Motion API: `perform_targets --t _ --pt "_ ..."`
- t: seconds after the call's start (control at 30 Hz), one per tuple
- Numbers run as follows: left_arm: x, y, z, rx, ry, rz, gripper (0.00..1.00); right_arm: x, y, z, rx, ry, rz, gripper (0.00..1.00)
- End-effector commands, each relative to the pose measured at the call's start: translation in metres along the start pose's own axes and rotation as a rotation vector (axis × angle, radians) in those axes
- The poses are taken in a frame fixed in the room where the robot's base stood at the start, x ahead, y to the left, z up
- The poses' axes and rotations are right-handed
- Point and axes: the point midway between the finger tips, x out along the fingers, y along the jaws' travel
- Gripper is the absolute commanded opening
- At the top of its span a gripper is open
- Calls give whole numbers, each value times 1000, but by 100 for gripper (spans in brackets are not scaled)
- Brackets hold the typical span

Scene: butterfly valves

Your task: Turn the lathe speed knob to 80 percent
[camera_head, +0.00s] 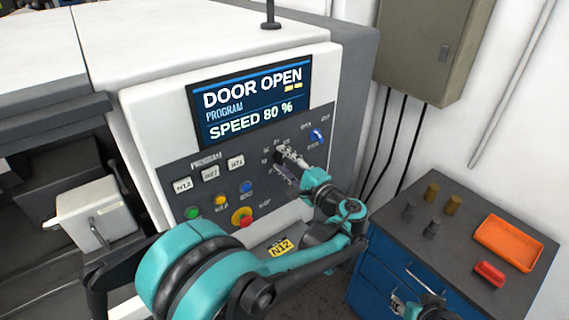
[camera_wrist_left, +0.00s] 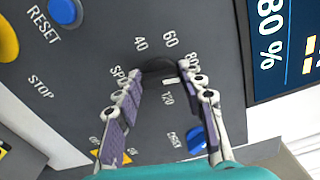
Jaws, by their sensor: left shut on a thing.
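The dark round speed knob (camera_wrist_left: 158,67) sits on the grey control panel, with 40, 60, 80 and 120 printed around it in the left wrist view. My left gripper (camera_wrist_left: 160,74) is shut on the knob, one fingertip on each side. In the head view my left gripper (camera_head: 281,154) reaches the panel from the lower right and hides most of the knob. The display (camera_head: 250,100) reads DOOR OPEN, PROGRAM and SPEED 80 %. Part of my right arm's end (camera_head: 428,309) shows at the bottom edge; its fingers are not clear.
Program buttons (camera_head: 210,172), a green button (camera_head: 192,212) and a red-and-yellow stop button (camera_head: 243,217) lie left of the knob. A blue switch (camera_head: 317,135) is at its upper right. A blue cabinet with an orange tray (camera_head: 509,246) stands at right.

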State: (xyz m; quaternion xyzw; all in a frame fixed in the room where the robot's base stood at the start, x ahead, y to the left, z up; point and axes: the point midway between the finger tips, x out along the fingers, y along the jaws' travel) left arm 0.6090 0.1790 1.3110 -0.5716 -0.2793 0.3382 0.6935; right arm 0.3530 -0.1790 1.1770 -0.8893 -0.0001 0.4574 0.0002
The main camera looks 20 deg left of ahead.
Motion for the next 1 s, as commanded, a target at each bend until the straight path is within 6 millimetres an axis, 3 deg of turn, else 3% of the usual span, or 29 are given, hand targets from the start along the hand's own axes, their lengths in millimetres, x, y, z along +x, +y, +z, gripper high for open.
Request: perform_targets --t 0.4,0.9,0.93,1.0 --pt "0 1 0 -173 -2 0 10 5 0 4 0 0 0 40" --pt "0 1 0 -192 -2 1 10 5 0 4 0 0 0 40" --pt "0 1 0 -192 -2 1 42 5 0 4 0 0 0 40" --pt "0 1 0 -192 -2 1 60 5 0 4 0 0 0 40"
